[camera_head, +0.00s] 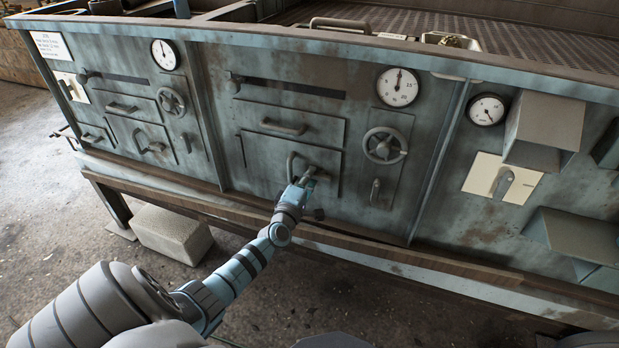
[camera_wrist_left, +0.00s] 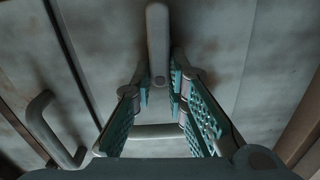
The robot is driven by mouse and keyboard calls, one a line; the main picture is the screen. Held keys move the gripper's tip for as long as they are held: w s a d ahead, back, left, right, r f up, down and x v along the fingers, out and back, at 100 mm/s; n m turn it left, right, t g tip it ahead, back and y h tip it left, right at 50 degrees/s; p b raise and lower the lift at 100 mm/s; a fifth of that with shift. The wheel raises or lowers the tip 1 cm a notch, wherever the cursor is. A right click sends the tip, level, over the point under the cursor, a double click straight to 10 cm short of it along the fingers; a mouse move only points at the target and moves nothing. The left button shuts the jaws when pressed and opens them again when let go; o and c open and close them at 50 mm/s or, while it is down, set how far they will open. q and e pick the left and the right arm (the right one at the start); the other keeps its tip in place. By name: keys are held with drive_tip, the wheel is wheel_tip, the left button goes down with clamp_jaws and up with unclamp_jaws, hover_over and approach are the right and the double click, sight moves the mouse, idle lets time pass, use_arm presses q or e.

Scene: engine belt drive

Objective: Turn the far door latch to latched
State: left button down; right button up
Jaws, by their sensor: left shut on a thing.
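My left gripper (camera_head: 308,177) is at the lower door (camera_head: 268,157) of the middle bay, beside the door's loop handle (camera_head: 291,166). In the left wrist view, a grey latch lever (camera_wrist_left: 157,45) runs between the two teal finger pads of my left gripper (camera_wrist_left: 165,90). The gripper is shut on this lever. The lever stands upright in that view, and its lower end is between the fingers. The loop handle (camera_wrist_left: 50,130) is to the left, clear of the fingers. In the head view the gripper hides most of the lever. My right gripper is not in view.
A handwheel (camera_head: 385,146) and a small lever (camera_head: 375,191) are right of the door. A drawer handle (camera_head: 283,127) is above it. The left bay has another door (camera_head: 138,139). A ledge (camera_head: 350,243) runs below the panel. A block (camera_head: 172,233) lies on the floor.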

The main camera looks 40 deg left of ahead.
use_arm(q)
drive_tip(key=shift+f+n, duration=0.1)
drive_tip(key=shift+n, duration=0.2)
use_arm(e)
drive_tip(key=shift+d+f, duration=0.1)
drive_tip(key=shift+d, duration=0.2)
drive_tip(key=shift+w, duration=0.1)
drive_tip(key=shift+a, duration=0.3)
use_arm(q)
drive_tip(key=c, duration=1.6)
unclamp_jaws()
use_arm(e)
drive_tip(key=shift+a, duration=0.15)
use_arm(q)
drive_tip(key=v, duration=1.2)
drive_tip(key=shift+d, duration=0.1)
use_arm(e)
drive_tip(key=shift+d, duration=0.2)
